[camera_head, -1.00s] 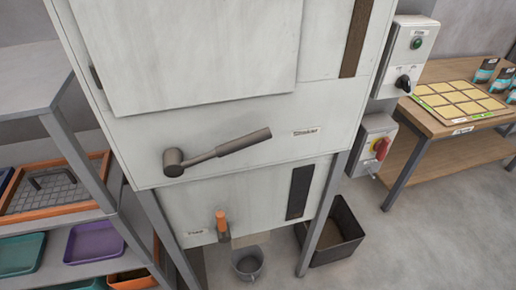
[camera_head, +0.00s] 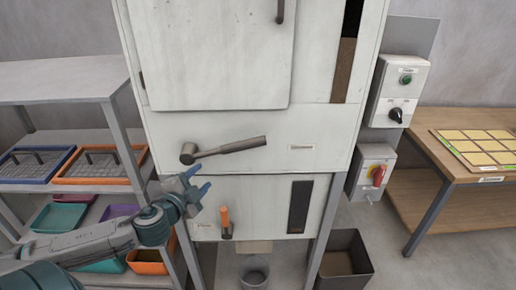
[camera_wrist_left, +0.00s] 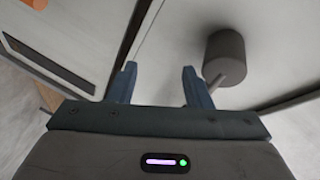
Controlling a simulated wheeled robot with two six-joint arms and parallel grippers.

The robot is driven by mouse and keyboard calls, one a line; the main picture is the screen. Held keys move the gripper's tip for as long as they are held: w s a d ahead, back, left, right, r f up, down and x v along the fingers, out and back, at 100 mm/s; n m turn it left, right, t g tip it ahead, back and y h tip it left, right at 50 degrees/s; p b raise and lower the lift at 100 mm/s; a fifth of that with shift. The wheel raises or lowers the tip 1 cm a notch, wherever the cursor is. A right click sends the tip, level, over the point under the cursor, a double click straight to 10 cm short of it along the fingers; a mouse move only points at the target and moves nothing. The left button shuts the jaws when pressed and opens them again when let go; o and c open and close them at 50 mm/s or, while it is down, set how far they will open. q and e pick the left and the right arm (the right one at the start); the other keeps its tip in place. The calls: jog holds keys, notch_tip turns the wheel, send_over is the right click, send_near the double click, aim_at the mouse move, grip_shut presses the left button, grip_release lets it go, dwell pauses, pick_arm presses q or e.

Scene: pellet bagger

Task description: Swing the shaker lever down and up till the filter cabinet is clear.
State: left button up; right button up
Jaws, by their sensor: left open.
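The shaker lever (camera_head: 230,147) is a dark grey handle on the front of the pale filter cabinet (camera_head: 330,150). Its round hub is at the left and its grip points right, tilted slightly up. My left gripper (camera_head: 202,183) is open and empty, just below the lever near the hub. In the left wrist view the open fingers (camera_wrist_left: 158,85) point up, with the lever's hub (camera_wrist_left: 225,55) beyond the right finger, apart from it as far as I can tell. The cabinet's upper window (camera_head: 347,60) shows brown dust in its lower part. My right gripper is not in view.
An orange-handled slide (camera_head: 225,220) sits on the lower cabinet, above a grey bucket (camera_head: 254,273). A dark bin (camera_head: 352,262) stands right of the cabinet leg. Switch boxes (camera_head: 398,92) are at the right, beside a wooden table (camera_head: 450,165). A shelf (camera_head: 60,80) with trays is at the left.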

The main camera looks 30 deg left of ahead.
aim_at(243, 147)
pick_arm(q)
jog(key=d+r+m+h, duration=0.1)
jog(key=d+r, duration=0.2)
jog(key=w+d+r+m+t+h+b, duration=0.1)
jog(key=d+r+m+h, duration=0.1)
jog(key=d+r, duration=0.1)
jog(key=w+d+r+m+h+b, duration=0.1)
jog(key=d+r, duration=0.1)
jog(key=r, duration=0.1)
jog(key=shift+w+d+r+m+t, duration=0.2)
jog(key=shift+d+m+t, duration=0.1)
jog(key=shift+d+t, duration=0.1)
jog(key=shift+w+f, duration=0.1)
jog(key=shift+w, duration=0.55)
jog(key=shift+w+d+p, duration=0.15)
jog(key=shift+w+p, duration=0.15)
jog(key=shift+w, duration=0.3)
jog(key=w+p, duration=0.1)
jog(key=w, duration=0.2)
jog(key=shift+w+d, duration=0.15)
jog(key=shift+w, duration=0.05)
jog(key=shift+w+d, duration=0.15)
jog(key=shift+w, duration=0.65)
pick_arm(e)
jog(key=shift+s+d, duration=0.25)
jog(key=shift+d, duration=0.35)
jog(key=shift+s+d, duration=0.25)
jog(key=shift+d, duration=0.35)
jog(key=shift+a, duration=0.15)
